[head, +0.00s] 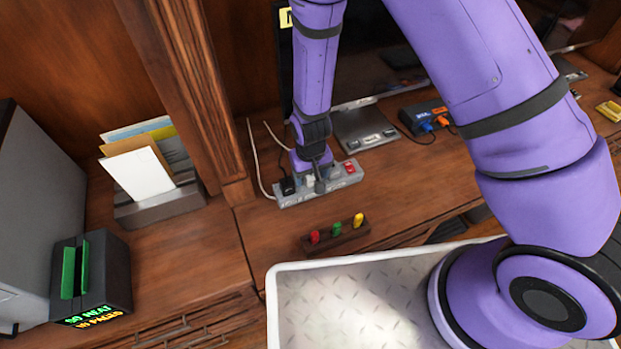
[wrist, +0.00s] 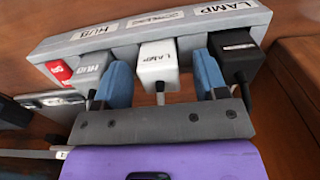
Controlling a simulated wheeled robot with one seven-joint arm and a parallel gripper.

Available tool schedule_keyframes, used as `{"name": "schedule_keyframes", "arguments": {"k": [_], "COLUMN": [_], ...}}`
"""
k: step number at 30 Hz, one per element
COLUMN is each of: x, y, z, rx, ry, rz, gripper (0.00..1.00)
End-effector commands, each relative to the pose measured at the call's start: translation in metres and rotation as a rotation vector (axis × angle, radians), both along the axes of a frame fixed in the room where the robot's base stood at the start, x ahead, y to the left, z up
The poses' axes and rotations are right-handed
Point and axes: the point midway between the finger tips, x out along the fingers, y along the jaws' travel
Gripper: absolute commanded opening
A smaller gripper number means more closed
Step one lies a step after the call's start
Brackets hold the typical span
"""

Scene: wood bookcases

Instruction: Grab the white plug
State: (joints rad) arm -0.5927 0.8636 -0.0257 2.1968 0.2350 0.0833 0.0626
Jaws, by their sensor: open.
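A grey plug (wrist: 92,66), marked HUB, is left of the left finger. A black plug (wrist: 236,52) is right of the right finger. In the head view my gripper (head: 318,182) is over the strip (head: 292,199) and partly hides the plugs.
A red switch (wrist: 58,71) is at the strip's left end in the wrist view. A dark holder (head: 338,238) with red, green and yellow pieces lies in front of the strip. A monitor stand (head: 362,125) is behind. A wooden post (head: 185,85) rises on the left.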

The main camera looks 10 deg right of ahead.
Motion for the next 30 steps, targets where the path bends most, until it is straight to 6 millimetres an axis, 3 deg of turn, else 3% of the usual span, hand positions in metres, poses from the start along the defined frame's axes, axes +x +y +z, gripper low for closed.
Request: {"name": "schedule_keyframes", "arguments": {"k": [6, 13, 14, 23, 30], "x": [0.0, 0.0, 0.0, 0.0, 0.0], "y": [0.0, 0.0, 0.0, 0.0, 0.001], "z": [-0.001, -0.001, -0.001, 0.0, 0.015], "rx": [0.0, 0.0, 0.0, 0.0, 0.001], "ry": [0.0, 0.0, 0.0, 0.0, -0.001], "rz": [0.001, 0.001, 0.001, 0.001, 0.002], "gripper": [0.66, 0.15, 0.13, 0.12, 0.12]}}
